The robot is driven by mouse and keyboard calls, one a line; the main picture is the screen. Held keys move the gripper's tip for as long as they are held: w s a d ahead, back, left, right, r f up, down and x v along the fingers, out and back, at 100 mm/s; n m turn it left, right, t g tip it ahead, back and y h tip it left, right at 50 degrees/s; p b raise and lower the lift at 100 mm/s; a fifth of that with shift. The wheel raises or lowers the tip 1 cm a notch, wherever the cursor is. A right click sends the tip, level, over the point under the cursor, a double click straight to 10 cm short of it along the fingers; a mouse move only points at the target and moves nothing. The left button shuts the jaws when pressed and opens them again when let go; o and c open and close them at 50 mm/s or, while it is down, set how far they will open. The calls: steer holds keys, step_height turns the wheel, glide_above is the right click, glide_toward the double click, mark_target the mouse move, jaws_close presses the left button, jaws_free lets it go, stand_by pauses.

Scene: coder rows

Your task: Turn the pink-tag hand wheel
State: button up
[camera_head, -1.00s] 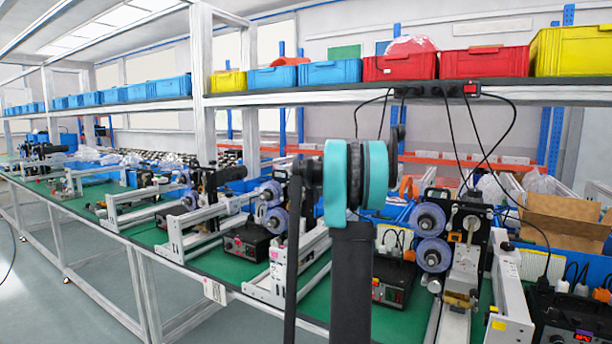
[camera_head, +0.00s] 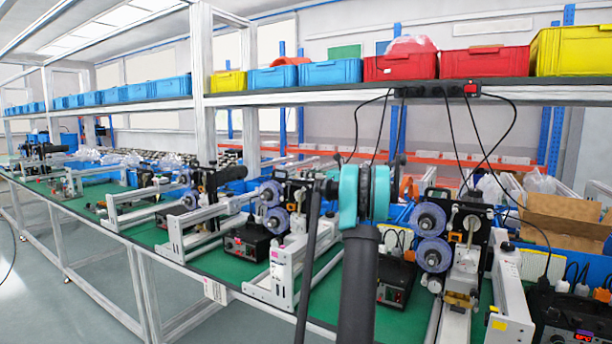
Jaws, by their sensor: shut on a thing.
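A small pink tag (camera_head: 278,255) shows on the white end plate of a coder machine left of my arm. Another label with some pink (camera_head: 508,257) shows on the white plate of the machine at the right. I cannot tell a hand wheel belonging to either tag. A round pale knob (camera_head: 471,223) sits on the right machine, beside its two purple-grey rollers (camera_head: 432,235). My arm, with teal and black joints, stands in front of the bench at the middle. My gripper is not visible; the arm's joints may hide it.
The green bench top (camera_head: 330,290) carries a row of similar machines. Black control boxes (camera_head: 245,243) stand between them. A shelf (camera_head: 350,95) with coloured bins runs above, and black cables hang from it. An open cardboard box (camera_head: 560,220) is at the right.

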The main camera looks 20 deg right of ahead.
steer(key=shift+n+g+y, duration=0.95)
steer(key=shift+n+g, duration=0.2)
steer(key=shift+g, duration=0.4)
steer(key=shift+n+g+y, duration=0.95)
steer(key=shift+n+g, duration=0.2)
steer(key=shift+g, duration=0.4)
steer(key=shift+n+g, duration=0.3)
steer(key=shift+g, duration=0.1)
steer(key=o, duration=1.2)
steer(key=v, duration=0.7)
steer(key=shift+d, duration=0.25)
steer(key=shift+s+f, duration=0.1)
